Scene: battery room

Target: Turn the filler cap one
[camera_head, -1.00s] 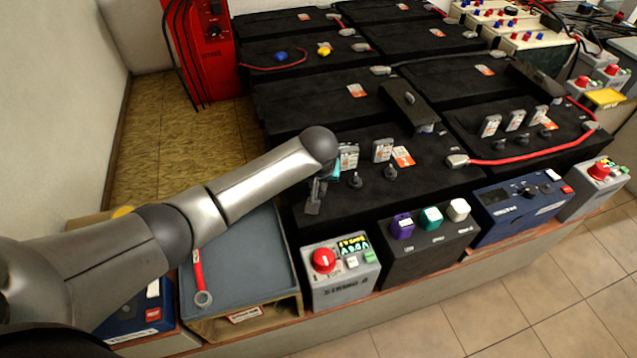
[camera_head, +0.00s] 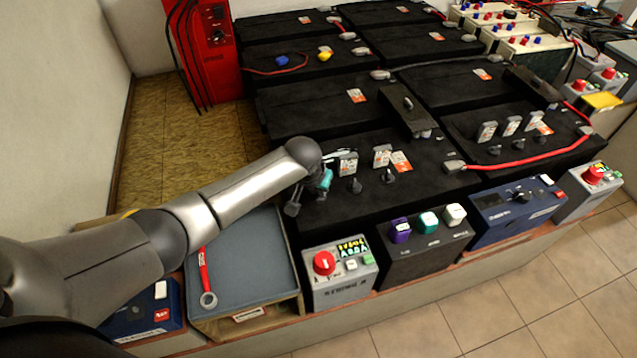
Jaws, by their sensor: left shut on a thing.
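My left gripper (camera_head: 313,193) is at the left end of the near black battery (camera_head: 430,165), low over its top. It is shut on filler cap one, the leftmost in the row, which the fingers mostly hide. A teal part of the gripper shows beside the cap's place. Two dark filler caps stand upright to its right: the middle cap (camera_head: 355,185) and the right cap (camera_head: 388,176). Small upright labelled tags stand behind the caps, the nearest one (camera_head: 347,164) close to the gripper. My right gripper is not in view.
A grey tray (camera_head: 250,255) with a red-handled wrench (camera_head: 205,280) lies below my left arm. A control box with a red button (camera_head: 324,263) and a box with coloured knobs (camera_head: 425,245) stand along the front edge. A red cable (camera_head: 525,160) crosses the right battery.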

